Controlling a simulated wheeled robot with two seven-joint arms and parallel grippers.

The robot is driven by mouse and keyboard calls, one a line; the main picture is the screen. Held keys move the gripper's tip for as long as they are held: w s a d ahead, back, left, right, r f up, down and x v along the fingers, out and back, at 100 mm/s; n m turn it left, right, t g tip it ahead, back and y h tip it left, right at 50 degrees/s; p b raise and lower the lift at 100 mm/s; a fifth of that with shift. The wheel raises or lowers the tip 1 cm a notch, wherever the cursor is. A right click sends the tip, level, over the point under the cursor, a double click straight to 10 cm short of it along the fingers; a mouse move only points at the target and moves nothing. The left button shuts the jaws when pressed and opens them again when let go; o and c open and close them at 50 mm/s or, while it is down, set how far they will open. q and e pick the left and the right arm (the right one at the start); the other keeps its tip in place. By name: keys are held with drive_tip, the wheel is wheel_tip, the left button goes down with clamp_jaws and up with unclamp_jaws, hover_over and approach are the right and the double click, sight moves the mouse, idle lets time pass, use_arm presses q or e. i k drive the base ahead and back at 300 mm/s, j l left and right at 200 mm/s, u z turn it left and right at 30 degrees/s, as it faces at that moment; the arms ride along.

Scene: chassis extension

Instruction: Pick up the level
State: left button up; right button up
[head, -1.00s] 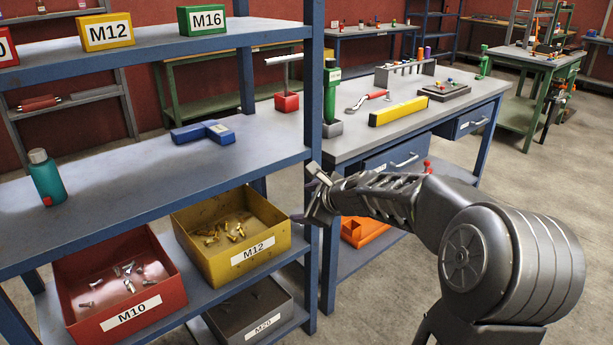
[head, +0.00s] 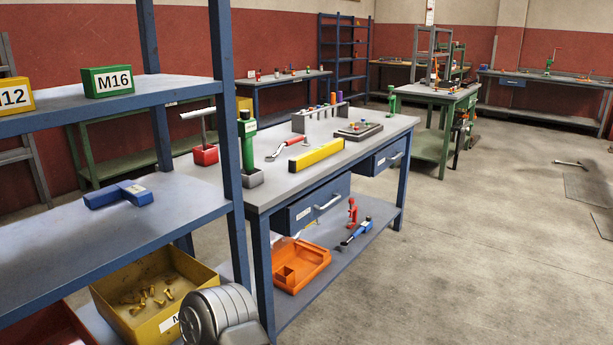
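The level is most likely the long yellow bar (head: 317,155) lying flat on the grey top of the blue workbench (head: 352,162), near its front edge. Nothing touches or covers it. Neither of my grippers is in view.
On the bench near the bar are a red-handled wrench (head: 289,147), a green tool (head: 248,150), a tool rack (head: 318,117) and a grey tray (head: 358,131). A blue shelf post (head: 225,140) stands left of the bench. Open floor (head: 470,250) lies to the right.

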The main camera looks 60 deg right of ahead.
sight(298, 163)
drive_tip(key=z, duration=2.05)
drive_tip(key=i+j, duration=0.4)
drive_tip(key=i, duration=0.1)
